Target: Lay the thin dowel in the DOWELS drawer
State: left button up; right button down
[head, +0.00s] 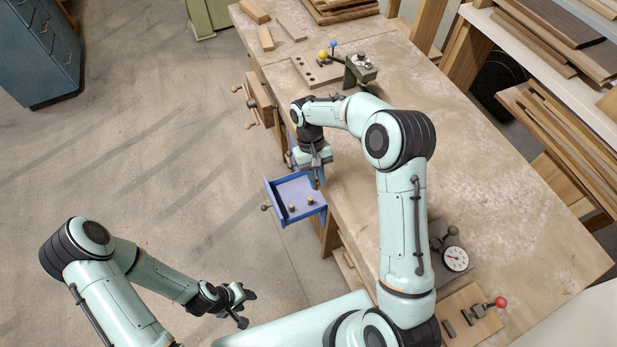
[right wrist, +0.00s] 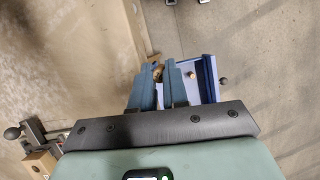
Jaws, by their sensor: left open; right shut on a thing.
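The open blue drawer (head: 271,190) juts out from the bench's left side; no label is readable on it. Two short wooden pieces (head: 291,207) show in it. My right gripper (head: 317,184) is over the drawer's bench-side end, fingers pointing down. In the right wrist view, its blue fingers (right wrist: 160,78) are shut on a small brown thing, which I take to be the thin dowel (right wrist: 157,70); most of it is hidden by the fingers. Past them are the drawer (right wrist: 208,72) and a wooden piece (right wrist: 192,75). My left gripper (head: 243,301) is open and empty, far from the drawer.
The bench (head: 480,190) carries a drilled wooden block (head: 318,72), a green fixture (head: 360,68), a dial gauge (head: 455,259) and a red-knobbed clamp (head: 490,306). A wooden vise (head: 260,98) sticks out beyond the drawer. The floor left of the drawer is clear.

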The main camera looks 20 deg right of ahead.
aim_at(284, 193)
jog(key=i+j+z, duration=0.15)
jog(key=j, duration=0.2)
jog(key=i+j+z, duration=0.15)
jog(key=j, duration=0.2)
jog(key=i+j+z, duration=0.15)
jog(key=j, duration=0.2)
jog(key=j+z, duration=0.1)
jog(key=j, duration=0.25)
jog(key=i, duration=0.05)
